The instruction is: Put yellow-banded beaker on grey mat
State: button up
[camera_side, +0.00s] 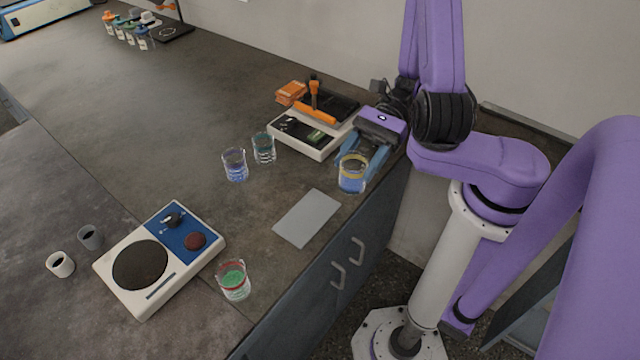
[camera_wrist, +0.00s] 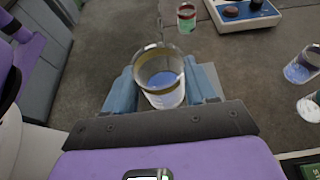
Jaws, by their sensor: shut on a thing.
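The yellow-banded beaker (camera_side: 352,174) is clear glass with blue contents and a yellow band near its rim. My gripper (camera_side: 362,165) is shut on it, with a blue finger on each side, and holds it upright near the counter's front edge. The wrist view shows the beaker (camera_wrist: 160,78) between the fingers of my gripper (camera_wrist: 163,92). I cannot tell whether its base is off the counter. The grey mat (camera_side: 307,218) lies flat and bare on the counter, left of and nearer the camera than the beaker. In the wrist view, the mat (camera_wrist: 211,80) is partly hidden behind the gripper.
Two other beakers (camera_side: 235,164) (camera_side: 264,148) stand left of my gripper. A red-banded beaker (camera_side: 233,281) stands near the front edge beside the shaker base (camera_side: 160,260). Two small cups (camera_side: 61,264) (camera_side: 90,237) stand at left.

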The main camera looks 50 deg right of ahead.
jog(key=w+f, duration=0.2)
jog(key=w+a+f, duration=0.1)
jog(key=w+f, duration=0.1)
jog(key=w, duration=0.1)
jog(key=w+a+f, duration=0.1)
jog(key=w+f, duration=0.1)
jog(key=f, duration=0.1)
jog(key=shift+w, duration=0.2)
jog(key=shift+w+f, duration=0.15)
jog(key=shift+f, duration=1.55)
jog(key=shift+f, duration=0.1)
jog(key=o, duration=1.1)
